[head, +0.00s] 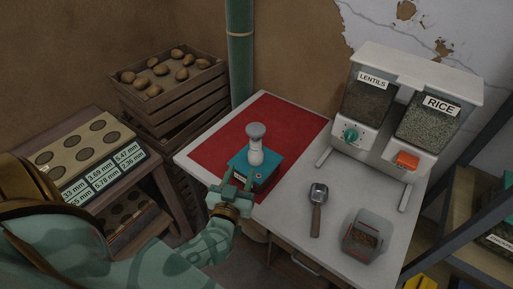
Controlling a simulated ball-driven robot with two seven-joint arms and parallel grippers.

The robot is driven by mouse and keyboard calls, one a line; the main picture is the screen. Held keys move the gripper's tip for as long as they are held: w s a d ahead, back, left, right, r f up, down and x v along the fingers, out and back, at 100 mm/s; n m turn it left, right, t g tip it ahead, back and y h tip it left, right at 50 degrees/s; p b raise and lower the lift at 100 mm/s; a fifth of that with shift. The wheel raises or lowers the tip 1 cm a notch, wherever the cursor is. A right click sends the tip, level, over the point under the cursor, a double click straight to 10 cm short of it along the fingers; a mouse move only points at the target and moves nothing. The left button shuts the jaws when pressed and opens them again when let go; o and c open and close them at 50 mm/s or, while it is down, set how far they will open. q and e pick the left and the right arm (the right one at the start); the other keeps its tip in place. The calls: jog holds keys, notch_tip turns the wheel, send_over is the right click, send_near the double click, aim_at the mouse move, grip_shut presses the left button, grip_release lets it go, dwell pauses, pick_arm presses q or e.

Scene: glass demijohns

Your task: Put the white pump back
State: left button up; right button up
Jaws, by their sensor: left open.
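A small white upright object with a grey rounded top (256,145), which looks like the white pump, stands on a teal box-like device (266,172), perhaps a scale. This device sits on the red mat (215,148) near the front edge of the table. My left gripper (236,183) is open at the table's front edge, just in front and to the left of the teal device. The gap between its fingers and the device is too small to judge. It does not hold the white object. My right gripper is not in view.
A LENTILS and RICE dispenser (401,110) stands at the table's back right. A scoop (317,208) and a grey container (366,235) lie in front of it. A slatted crate (180,100) of brown, potato-like lumps and a low stand with labelled displays (102,178) are left. The mat's back is clear.

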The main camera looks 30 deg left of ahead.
pick_arm(q)
send_near(256, 139)
jog(key=x, duration=0.2)
jog(key=b+x, duration=0.1)
jog(key=x, duration=0.1)
jog(key=shift+w+a, duration=0.3)
jog(key=shift+a, duration=0.15)
jog(key=shift+w+a+b, duration=0.15)
jog(key=shift+w+b, duration=0.2)
jog(key=shift+w, duration=0.25)
jog(key=b+x, duration=0.1)
jog(key=x, duration=0.3)
jog(key=shift+w+b, duration=0.3)
jog(key=shift+w, duration=0.15)
jog(key=shift+r, duration=0.1)
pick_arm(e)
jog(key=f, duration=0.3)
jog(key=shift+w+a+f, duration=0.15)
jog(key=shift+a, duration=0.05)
pick_arm(q)
jog(key=shift+s, duration=0.1)
jog(key=shift+c, duration=0.3)
grip_shut()
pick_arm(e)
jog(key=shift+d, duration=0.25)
